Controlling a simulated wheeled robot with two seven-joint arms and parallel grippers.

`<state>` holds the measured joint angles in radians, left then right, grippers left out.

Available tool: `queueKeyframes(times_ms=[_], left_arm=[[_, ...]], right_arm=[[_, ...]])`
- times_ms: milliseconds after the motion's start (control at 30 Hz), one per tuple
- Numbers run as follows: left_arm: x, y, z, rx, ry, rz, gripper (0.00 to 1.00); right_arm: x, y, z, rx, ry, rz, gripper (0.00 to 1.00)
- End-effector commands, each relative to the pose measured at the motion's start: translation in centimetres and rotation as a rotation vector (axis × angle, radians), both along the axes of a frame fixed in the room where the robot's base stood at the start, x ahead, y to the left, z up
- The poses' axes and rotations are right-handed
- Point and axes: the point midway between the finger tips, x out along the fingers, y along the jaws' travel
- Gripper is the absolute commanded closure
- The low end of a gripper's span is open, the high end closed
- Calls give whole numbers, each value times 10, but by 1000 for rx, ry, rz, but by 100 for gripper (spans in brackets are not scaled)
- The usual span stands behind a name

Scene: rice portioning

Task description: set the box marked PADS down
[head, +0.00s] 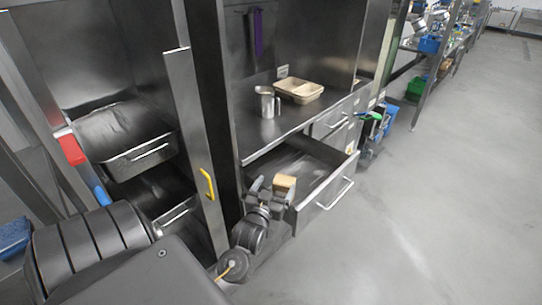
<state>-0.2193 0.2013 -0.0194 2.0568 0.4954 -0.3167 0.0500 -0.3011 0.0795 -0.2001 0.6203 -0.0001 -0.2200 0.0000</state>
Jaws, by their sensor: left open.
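A small tan box (285,182) shows at the near left part of an open steel drawer (325,192). Any marking on it is too small to read. My left gripper (272,189) is open, with its fingers right at the box. I cannot tell whether they touch it, or whether the box rests on the drawer floor, because the gripper hides its lower part. My right gripper is not in view.
Above the drawer, a steel counter (262,140) holds a metal jug (265,102) and a tan tray (299,91). To the left, a steel door with a yellow handle (208,184) stands open beside a pulled-out steel pan (128,150). The floor at right is clear.

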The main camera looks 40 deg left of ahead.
Motion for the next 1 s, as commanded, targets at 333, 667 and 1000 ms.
queueKeyframes(times_ms=[333,667,1000], left_arm=[[-31,-14,0,0,-1,0,13],[-31,-14,1,0,-1,0,13],[-31,-14,0,0,-1,0,13]], right_arm=[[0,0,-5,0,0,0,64],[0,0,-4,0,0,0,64],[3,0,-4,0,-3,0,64]])
